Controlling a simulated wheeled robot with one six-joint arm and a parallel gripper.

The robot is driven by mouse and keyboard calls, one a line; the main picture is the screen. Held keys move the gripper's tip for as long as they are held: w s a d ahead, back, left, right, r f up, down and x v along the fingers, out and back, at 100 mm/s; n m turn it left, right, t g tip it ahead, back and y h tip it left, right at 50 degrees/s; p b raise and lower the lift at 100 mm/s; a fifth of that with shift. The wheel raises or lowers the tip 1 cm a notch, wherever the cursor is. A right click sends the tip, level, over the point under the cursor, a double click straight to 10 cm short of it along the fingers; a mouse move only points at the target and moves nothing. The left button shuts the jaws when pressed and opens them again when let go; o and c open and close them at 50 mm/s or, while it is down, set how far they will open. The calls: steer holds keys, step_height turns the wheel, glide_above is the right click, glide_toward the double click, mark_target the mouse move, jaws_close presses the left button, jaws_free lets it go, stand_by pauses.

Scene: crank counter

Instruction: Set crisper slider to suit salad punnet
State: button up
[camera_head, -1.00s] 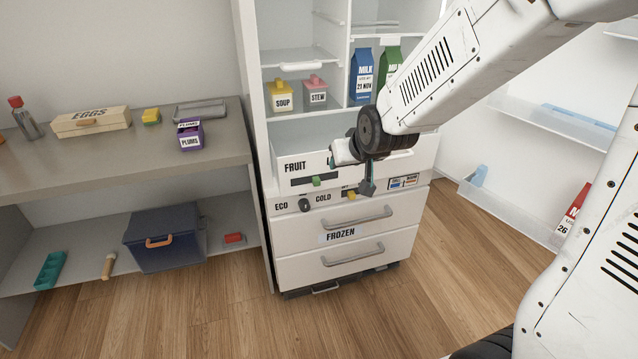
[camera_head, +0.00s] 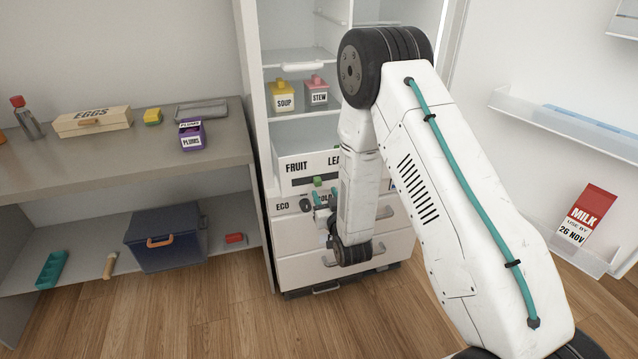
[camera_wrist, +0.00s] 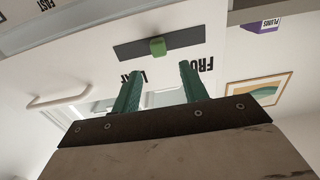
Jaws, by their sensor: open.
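The crisper slider's dark slot (camera_head: 298,184) is on the white drawer front (camera_head: 288,153), below the FRUIT and partly hidden LEAF labels. Its green knob (camera_head: 318,181) sits near mid-slot. In the wrist view, the knob (camera_wrist: 158,47) shows near the middle of the slot (camera_wrist: 185,38), beyond my fingertips. My gripper (camera_head: 321,197) is open and empty, just below the knob and in front of the fridge; its two teal fingers (camera_wrist: 160,70) are spread apart. No salad punnet is visible in these views.
A black dial (camera_head: 305,205) sits by the ECO label. My arm hides the right drawer fronts. SOUP (camera_head: 284,101) and STEW (camera_head: 316,97) tubs stand on the shelf above. The purple PLUMS box (camera_head: 191,138) is on the left counter. A milk carton (camera_head: 588,213) stands in the door.

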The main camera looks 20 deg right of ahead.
mark_target(319, 181)
steer(key=w, duration=0.7)
